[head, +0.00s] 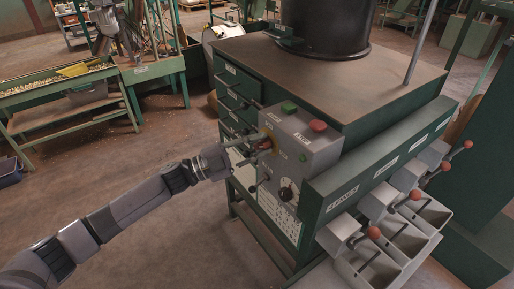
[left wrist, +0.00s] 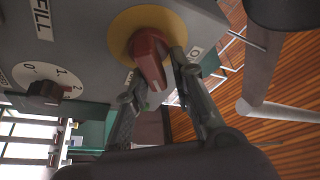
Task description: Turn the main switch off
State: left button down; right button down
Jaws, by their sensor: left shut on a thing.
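The main switch (left wrist: 148,52) is a red rotary handle on a yellow disc, set in a grey control box (head: 305,145) on the green cabinet. In the left wrist view its handle stands roughly upright in the picture, slightly slanted. My left gripper (left wrist: 156,78) has one finger on each side of the handle and is shut on it. In the head view my left gripper (head: 264,145) reaches the box's front face and covers most of the switch. A white label beside the disc is partly hidden by a finger. My right gripper is not in view.
The box also carries a green button (head: 289,107), a red button (head: 317,126) and a black dial (head: 287,193) below. Grey hoppers with red-knobbed levers (head: 374,232) line the cabinet's right side. Open floor (head: 150,235) lies to the left.

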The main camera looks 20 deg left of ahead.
pick_arm(q)
jog(key=m, duration=0.1)
jog(key=f+m+g, duration=0.1)
jog(key=m, duration=0.1)
jog(key=m+g, duration=0.1)
jog(key=m, duration=0.1)
jog(key=shift+s+d+f+y, duration=0.3)
jog(key=shift+s+y, duration=0.05)
jog(key=shift+y, duration=0.05)
jog(key=shift+f+m+g+y, duration=0.2)
jog(key=shift+m+g+y, duration=0.15)
jog(key=shift+m, duration=1.05)
jog(key=c, duration=1.6)
grip_release()
jog(key=shift+o, duration=0.2)
jog(key=shift+r, duration=0.15)
jog(key=shift+w+r, duration=0.1)
jog(key=v, duration=1.2)
